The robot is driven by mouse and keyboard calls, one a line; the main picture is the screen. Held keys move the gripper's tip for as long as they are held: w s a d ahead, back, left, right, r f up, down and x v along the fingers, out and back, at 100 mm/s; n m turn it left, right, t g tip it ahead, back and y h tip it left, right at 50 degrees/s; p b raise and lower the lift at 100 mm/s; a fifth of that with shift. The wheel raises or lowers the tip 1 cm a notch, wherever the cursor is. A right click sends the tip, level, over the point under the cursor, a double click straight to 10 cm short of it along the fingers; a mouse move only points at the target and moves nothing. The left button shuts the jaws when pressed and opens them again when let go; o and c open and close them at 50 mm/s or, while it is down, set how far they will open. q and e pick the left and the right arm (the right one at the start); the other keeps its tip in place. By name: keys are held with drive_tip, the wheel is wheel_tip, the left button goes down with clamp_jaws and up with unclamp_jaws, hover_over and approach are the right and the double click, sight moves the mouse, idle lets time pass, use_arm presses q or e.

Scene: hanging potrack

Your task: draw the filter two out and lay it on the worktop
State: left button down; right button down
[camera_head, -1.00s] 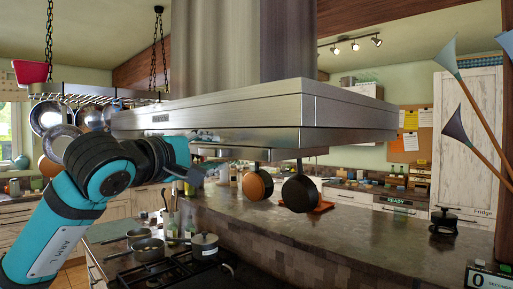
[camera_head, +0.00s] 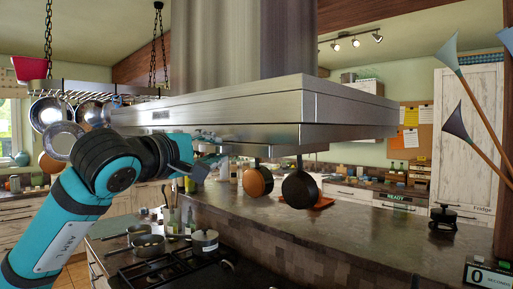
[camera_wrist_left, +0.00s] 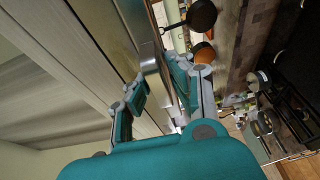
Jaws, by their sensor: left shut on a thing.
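My left gripper (camera_head: 198,168) is under the left part of the steel range hood (camera_head: 250,108). In the left wrist view its two fingers (camera_wrist_left: 165,82) stand either side of a metal edge (camera_wrist_left: 152,62) and are shut on it. This edge looks like the front of filter two, but the hood's underside is mostly hidden in the head view. The thin panel (camera_head: 232,148) beneath the hood is beside the gripper. The worktop (camera_head: 350,232) is the dark stone counter below. My right gripper is not in view.
Two pans, one copper (camera_head: 257,181) and one black (camera_head: 299,190), hang below the hood to the gripper's right. Pots, one of them lidded (camera_head: 204,241), stand on the stove (camera_head: 185,268). The stone worktop's middle is clear. A pot rack (camera_head: 90,92) hangs at the left.

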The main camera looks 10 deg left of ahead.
use_arm(q)
drive_tip(key=shift+s+a+r, duration=0.1)
drive_tip(key=shift+r, duration=0.15)
drive_tip(key=shift+s+a+b, duration=0.3)
drive_tip(key=shift+s+b, duration=0.05)
idle(0.5)
drive_tip(key=shift+s+a, duration=0.25)
drive_tip(key=shift+s, duration=0.05)
drive_tip(key=s+a+b, duration=0.5)
drive_tip(key=s+a, duration=0.7)
drive_tip(key=s, duration=0.4)
drive_tip(key=shift+a, duration=0.25)
idle(2.2)
drive_tip(key=shift+f, duration=0.1)
